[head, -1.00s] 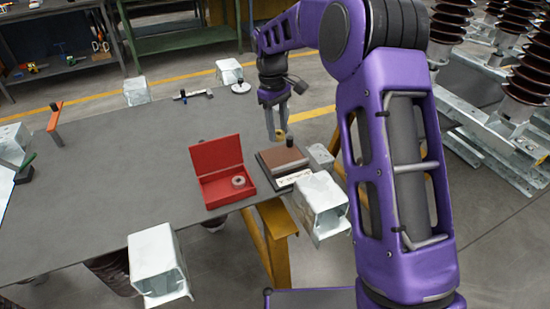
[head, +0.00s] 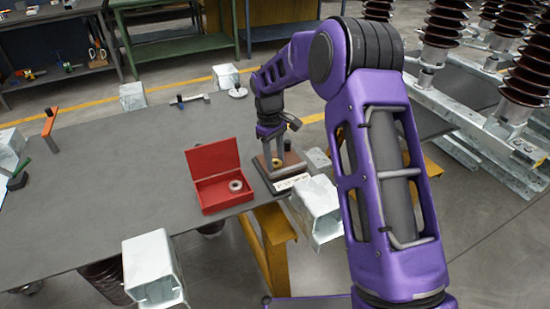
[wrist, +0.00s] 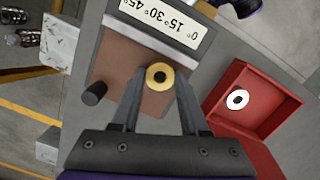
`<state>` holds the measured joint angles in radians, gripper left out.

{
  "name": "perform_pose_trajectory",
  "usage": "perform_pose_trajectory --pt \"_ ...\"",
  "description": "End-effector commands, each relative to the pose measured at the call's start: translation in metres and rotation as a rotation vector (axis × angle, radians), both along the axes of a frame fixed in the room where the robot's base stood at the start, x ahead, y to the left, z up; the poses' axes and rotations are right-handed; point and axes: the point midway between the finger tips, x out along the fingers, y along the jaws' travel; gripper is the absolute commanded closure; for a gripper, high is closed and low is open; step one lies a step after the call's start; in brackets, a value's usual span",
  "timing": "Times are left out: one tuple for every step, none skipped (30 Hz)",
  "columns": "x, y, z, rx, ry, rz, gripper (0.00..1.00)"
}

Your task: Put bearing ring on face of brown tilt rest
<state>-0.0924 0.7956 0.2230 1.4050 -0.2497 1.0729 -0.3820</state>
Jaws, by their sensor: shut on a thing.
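My gripper (head: 276,160) is shut on a brass-coloured bearing ring (wrist: 160,76) with a dark centre. The ring also shows between the fingertips in the head view (head: 277,162). The brown tilt rest (wrist: 124,58) lies directly under the gripper. It has a brown face, a black knob (wrist: 94,93) and a white angle label (wrist: 160,24) reading 0, 15, 30, 45 degrees. The ring is over the brown face near its edge on the red box's side. I cannot tell whether it touches the face. My fingers hide part of the face.
An open red box (head: 207,196) stands left of the rest, with a pale ring (head: 236,185) inside. A grey block (head: 317,159) and a pale metal post (head: 317,207) are close on the right. The table's middle left is clear.

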Motion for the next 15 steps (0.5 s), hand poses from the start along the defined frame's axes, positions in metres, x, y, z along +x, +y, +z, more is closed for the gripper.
perform_pose_trajectory --pt "-0.0001 0.0001 -0.0026 0.000 0.000 0.000 1.00" --pt "-0.0001 0.0001 -0.0017 0.000 0.000 0.000 0.50" --pt "-0.0001 0.0002 -0.0015 0.000 0.000 0.000 0.43" --pt "-0.0001 0.0002 -0.0015 0.000 0.000 0.000 0.38" --pt "-0.0001 0.0002 -0.0015 0.000 0.000 0.000 0.32" --pt "-0.0001 0.0002 -0.0015 0.000 0.000 0.000 0.26" --pt "-0.0001 0.0002 -0.0015 0.000 0.000 0.000 0.26" --pt "-0.0002 0.0001 -0.0015 0.000 0.000 0.000 0.26" --pt "-0.0002 0.0001 -0.0015 0.000 0.000 0.000 0.26" --pt "-0.0002 0.0001 -0.0015 0.000 0.000 0.000 0.26" --pt "-0.0002 0.0001 -0.0015 0.000 0.000 0.000 0.26" --pt "-0.0002 0.0001 -0.0014 0.000 0.000 0.000 0.26" --pt "-0.0002 0.0001 -0.0014 0.000 0.000 0.000 0.26" --pt "-0.0002 0.0001 -0.0011 0.000 0.000 0.000 0.26" --pt "-0.0001 0.0001 0.0001 0.000 0.000 0.000 0.26"
